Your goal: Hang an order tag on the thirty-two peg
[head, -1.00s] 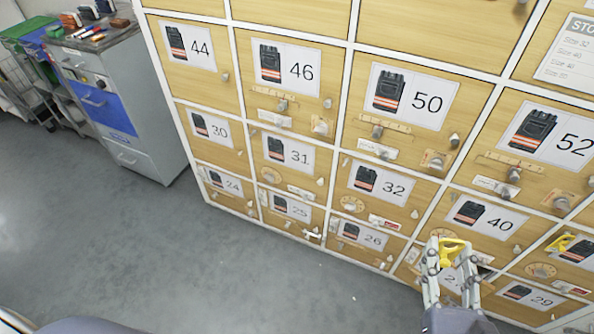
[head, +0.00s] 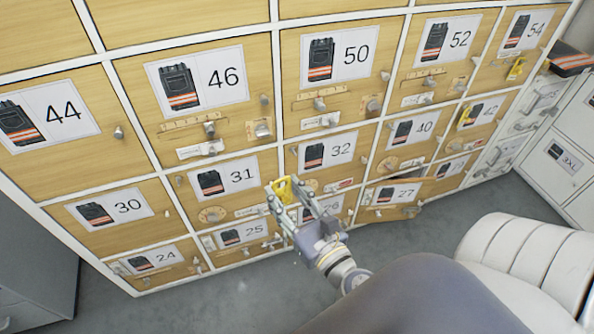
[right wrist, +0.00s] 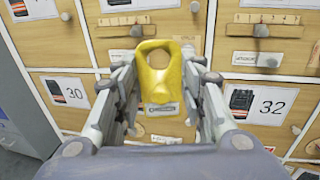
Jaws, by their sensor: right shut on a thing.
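My right gripper (head: 292,205) is shut on a yellow order tag (head: 284,190), a loop with a large hole. In the right wrist view the tag (right wrist: 155,78) stands upright between the fingers (right wrist: 158,100), hole facing me. In the head view it overlaps the lower left of the thirty-two door (head: 350,172); contact with the door cannot be told. In the right wrist view the thirty-two label (right wrist: 258,103) is right of the tag, which covers part of the door to its left. The thirty-two peg is not clearly made out. My left gripper is not in view.
Numbered wooden doors with knobs, dials and slips surround the gripper. The 27 door (head: 388,212) looks ajar. Grey floor (head: 240,295) is clear below.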

